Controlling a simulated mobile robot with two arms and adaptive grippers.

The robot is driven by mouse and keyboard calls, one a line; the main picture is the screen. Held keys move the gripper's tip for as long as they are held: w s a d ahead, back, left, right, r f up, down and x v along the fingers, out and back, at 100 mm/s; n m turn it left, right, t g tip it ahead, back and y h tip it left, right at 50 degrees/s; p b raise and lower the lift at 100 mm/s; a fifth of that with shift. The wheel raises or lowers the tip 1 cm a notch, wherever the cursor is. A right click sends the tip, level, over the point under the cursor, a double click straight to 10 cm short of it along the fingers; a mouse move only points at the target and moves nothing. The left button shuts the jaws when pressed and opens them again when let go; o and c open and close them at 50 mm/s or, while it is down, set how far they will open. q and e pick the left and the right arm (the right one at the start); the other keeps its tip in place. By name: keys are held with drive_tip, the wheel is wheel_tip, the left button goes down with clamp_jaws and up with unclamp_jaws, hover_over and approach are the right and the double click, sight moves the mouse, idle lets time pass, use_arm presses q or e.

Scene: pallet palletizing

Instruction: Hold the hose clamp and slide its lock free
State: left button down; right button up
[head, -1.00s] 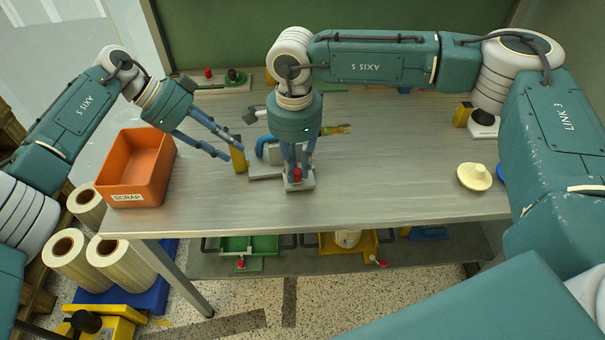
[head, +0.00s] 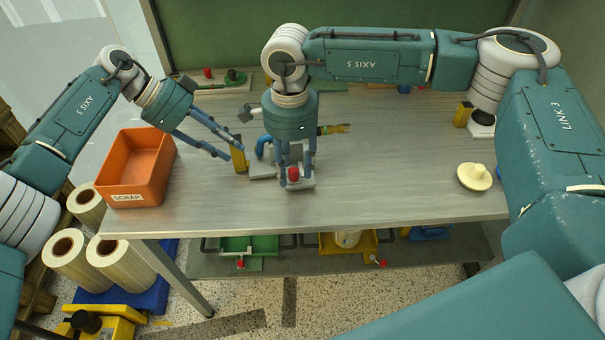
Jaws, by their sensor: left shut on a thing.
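The clamp assembly stands near the middle of the table. It shows a yellow upright block (head: 239,158), a grey base (head: 263,172), a blue curved hose (head: 262,146) and a red knob (head: 293,174) on a grey block at its right end. My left gripper (head: 236,154) is shut on the yellow block from the left. My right gripper (head: 296,164) points down at the red knob from above. Its fingers are close to the knob and hide part of the assembly behind them; whether they grip it I cannot tell.
An orange bin marked SCRAP (head: 135,180) stands at the table's left. A pale yellow round knobbed part (head: 474,177) lies at the right. A yellow part on a white base (head: 463,114) stands behind it. The front of the table (head: 370,190) is clear.

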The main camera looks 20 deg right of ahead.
sight(292, 171)
wheel_tip(292, 171, up, 11)
drive_tip(key=shift+r, duration=0.2)
idle(0.5)
use_arm(q)
drive_tip(key=c, duration=1.2)
unclamp_jaws()
